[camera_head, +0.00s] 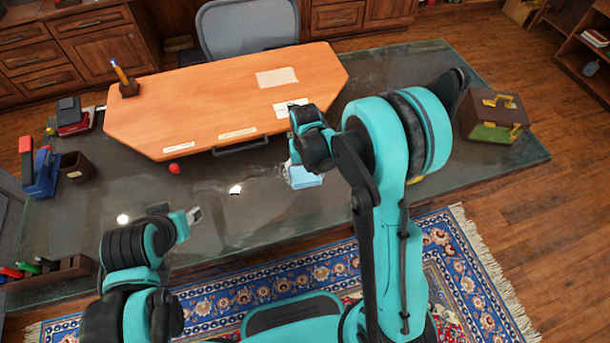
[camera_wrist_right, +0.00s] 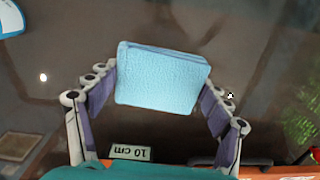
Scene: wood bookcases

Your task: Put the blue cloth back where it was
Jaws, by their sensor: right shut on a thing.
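The blue cloth (camera_wrist_right: 160,78) is a light blue folded block held between the fingers of my right gripper (camera_wrist_right: 160,92) in the right wrist view. In the head view the cloth (camera_head: 304,177) shows below the right gripper (camera_head: 291,168), over the dark glass desk, in front of the orange board. I cannot tell whether it touches the desk. My left gripper (camera_head: 193,215) is over the front left part of the desk, away from the cloth; its fingers are too small to judge.
The orange board (camera_head: 215,95) with paper labels covers the back of the desk (camera_head: 265,205). A red ball (camera_head: 174,168) lies near its front edge. A brown box (camera_head: 493,115) stands at the right. A blue stapler-like object (camera_head: 42,172) and dark cup (camera_head: 76,165) stand at the left.

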